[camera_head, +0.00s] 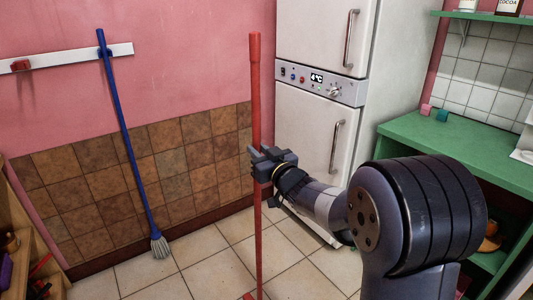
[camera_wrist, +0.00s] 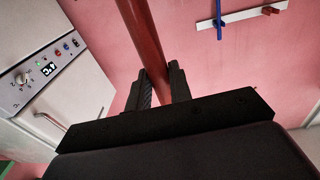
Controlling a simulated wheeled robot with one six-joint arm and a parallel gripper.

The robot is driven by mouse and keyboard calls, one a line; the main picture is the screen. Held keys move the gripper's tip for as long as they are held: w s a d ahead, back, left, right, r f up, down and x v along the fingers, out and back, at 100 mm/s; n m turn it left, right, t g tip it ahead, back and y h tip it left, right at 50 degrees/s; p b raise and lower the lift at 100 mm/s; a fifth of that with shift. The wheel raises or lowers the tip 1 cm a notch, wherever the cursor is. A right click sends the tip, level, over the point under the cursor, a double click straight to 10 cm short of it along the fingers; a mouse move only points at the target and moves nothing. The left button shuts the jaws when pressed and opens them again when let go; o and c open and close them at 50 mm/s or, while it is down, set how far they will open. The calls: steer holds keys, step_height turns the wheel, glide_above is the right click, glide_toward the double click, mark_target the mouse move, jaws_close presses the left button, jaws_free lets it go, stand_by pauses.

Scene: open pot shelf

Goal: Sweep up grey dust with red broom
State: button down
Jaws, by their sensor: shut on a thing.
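The red broom (camera_head: 256,100) stands near upright in the middle of the head view. Its lower end runs down to the bottom edge of the picture, where only a bit of red shows. My gripper (camera_head: 262,165) is shut around the handle at about mid-height. In the wrist view, the red handle (camera_wrist: 143,38) passes between the two dark fingers of my gripper (camera_wrist: 161,88). No grey dust can be made out on the visible floor.
A blue mop (camera_head: 128,135) leans on the white wall rail (camera_head: 80,56) at left. A white fridge (camera_head: 318,125) stands behind the broom. A green counter (camera_head: 460,150) is at right and wooden shelving (camera_head: 30,250) at lower left. Tiled floor (camera_head: 205,262) is open between.

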steer(key=s+a+b, duration=0.3)
steer(key=a+b, duration=0.3)
steer(key=a, duration=0.1)
steer(key=s+a+b, duration=0.3)
steer(key=a+b, duration=0.4)
steer(key=a, duration=0.1)
steer(key=shift+s+a, duration=0.2)
steer(key=shift+s, duration=0.2)
stand_by(0.5)
